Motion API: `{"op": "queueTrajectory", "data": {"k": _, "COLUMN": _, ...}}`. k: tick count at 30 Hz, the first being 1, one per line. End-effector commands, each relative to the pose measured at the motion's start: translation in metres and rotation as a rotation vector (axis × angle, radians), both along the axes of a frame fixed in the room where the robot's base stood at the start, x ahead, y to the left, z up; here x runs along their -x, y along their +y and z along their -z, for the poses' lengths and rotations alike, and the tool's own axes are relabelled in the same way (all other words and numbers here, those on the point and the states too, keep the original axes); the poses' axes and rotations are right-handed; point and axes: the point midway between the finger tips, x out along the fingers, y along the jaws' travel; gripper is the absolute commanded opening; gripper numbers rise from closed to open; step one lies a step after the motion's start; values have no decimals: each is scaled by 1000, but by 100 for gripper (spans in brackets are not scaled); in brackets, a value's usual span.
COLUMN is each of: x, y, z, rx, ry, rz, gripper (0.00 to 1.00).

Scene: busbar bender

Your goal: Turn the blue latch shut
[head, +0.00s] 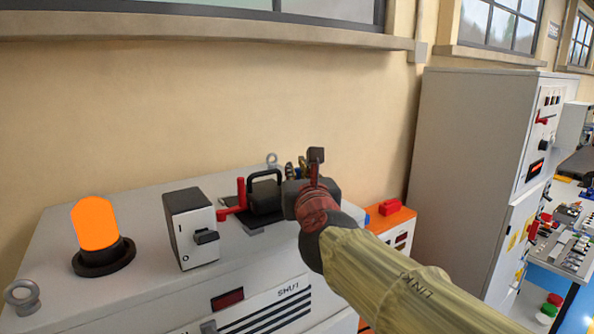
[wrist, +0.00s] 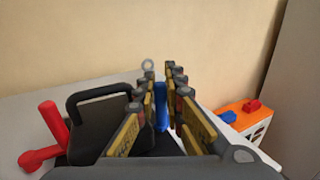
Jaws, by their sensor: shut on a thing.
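The blue latch (wrist: 162,119) stands upright between the two fingers of my gripper (wrist: 160,100) in the wrist view. The fingers are closed around it, and its lower part is partly hidden. In the head view my gripper (head: 297,170) is at the right end of the grey machine top, and my wrist hides most of the latch there. A small blue spot (head: 367,219) shows just right of my wrist. Left of the gripper is a black block with a black handle (wrist: 100,110), which also shows in the head view (head: 265,198).
A red lever (head: 240,197) stands left of the black block. A grey switch box (head: 190,230) and an orange lamp (head: 95,224) stand further left. An orange-topped box (head: 392,221) with a red button is at right, before a tall grey cabinet (head: 475,150).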

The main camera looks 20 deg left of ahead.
Motion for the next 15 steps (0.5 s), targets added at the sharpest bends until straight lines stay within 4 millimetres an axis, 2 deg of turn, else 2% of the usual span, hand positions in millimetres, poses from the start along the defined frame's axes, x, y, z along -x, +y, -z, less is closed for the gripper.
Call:
{"op": "queueTrajectory", "data": {"k": 8, "x": 0, "y": 2, "z": -2, "rx": -1, "ry": 0, "rz": 14, "gripper": 0}}
{"op": "queueTrajectory", "data": {"k": 15, "x": -2, "y": 6, "z": -4, "rx": -2, "ry": 0, "rz": 93, "gripper": 0}}
